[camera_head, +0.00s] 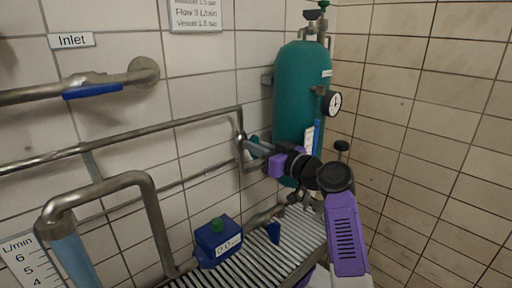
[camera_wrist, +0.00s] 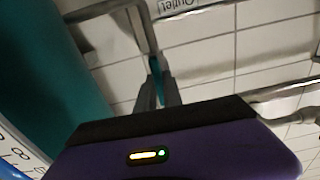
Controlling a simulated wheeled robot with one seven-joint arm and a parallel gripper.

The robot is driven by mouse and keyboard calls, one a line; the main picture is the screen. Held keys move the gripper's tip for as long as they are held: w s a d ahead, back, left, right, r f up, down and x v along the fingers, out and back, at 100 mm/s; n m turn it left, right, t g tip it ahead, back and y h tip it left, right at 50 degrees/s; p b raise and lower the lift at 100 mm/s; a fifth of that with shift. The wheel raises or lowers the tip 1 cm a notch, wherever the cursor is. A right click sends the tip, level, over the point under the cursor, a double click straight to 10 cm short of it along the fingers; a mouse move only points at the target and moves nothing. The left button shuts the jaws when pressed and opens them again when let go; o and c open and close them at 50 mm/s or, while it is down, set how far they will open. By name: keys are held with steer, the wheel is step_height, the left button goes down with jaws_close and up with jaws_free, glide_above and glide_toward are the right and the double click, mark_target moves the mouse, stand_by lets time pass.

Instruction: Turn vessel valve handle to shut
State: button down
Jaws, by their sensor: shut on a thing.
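The green vessel (camera_head: 302,90) stands upright in the corner. My gripper (camera_head: 255,147) reaches left, in front of the vessel, to a bent metal pipe (camera_head: 241,125) beside it. A small teal handle (camera_head: 253,139) shows at the fingertips there. In the wrist view, my gripper (camera_wrist: 158,92) is closed on this teal handle (camera_wrist: 156,68), just below the metal pipe's end (camera_wrist: 150,35). The fingers hide part of the handle, and no label on it is readable. The vessel fills the left of the wrist view (camera_wrist: 50,75).
A blue handle (camera_head: 92,91) lies along the Inlet pipe (camera_head: 40,95). A blue box (camera_head: 218,241) with a green knob sits by the slatted grating (camera_head: 260,260). A dial gauge (camera_head: 332,103) sits at the vessel's right. Tiled walls close the corner; an Outlet sign (camera_wrist: 180,5) shows upside down.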

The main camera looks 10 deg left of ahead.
steer(key=m, duration=0.4)
steer(key=shift+w+b, duration=0.1)
steer(key=shift+b, duration=0.2)
steer(key=m, duration=0.4)
steer(key=shift+m+p, duration=0.3)
steer(key=shift+p, duration=0.1)
steer(key=m+p, duration=0.2)
steer(key=m, duration=0.2)
steer(key=shift+d+m, duration=0.1)
steer(key=shift+m, duration=0.2)
steer(key=shift+w+f+m+p, duration=0.15)
steer(key=shift+m+p, duration=0.4)
steer(key=shift+m, duration=0.55)
steer(key=shift+s+f+m+p, duration=0.1)
steer(key=shift+m+p, duration=0.4)
steer(key=shift+m, duration=0.6)
steer(key=c, duration=1.5)
jaws_free()
